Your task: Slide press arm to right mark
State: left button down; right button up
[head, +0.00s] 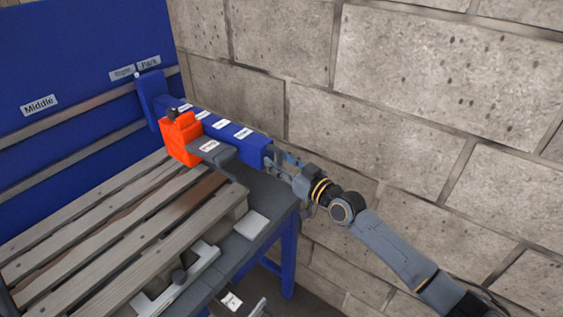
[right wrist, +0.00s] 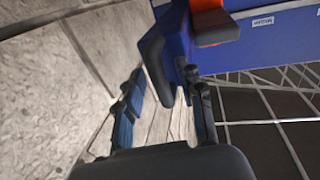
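The press arm (head: 222,128) is a long blue beam with white labels, reaching out from its upright blue carriage (head: 152,98) on the back rails. The carriage top, with a small light tip, is just below the Right mark (head: 122,73) and Park mark (head: 149,62), around the gap between them. An orange press head (head: 181,138) sits on the beam. My right gripper (head: 281,168) is at the beam's near end. In the right wrist view its fingers (right wrist: 165,108) are apart, with the blue beam end and a dark handle (right wrist: 154,62) just ahead; contact is unclear.
A slatted wooden pallet (head: 105,217) lies under and left of the press arm. The Middle mark (head: 39,105) is on the blue back panel. A grey latch bar (head: 180,282) with a dark knob lies at the table front. A block wall (head: 420,90) stands close on the right.

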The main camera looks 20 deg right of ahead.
jog(key=shift+s+d, duration=0.15)
jog(key=shift+s, duration=0.3)
jog(key=v, duration=1.1)
jog(key=shift+d, duration=0.1)
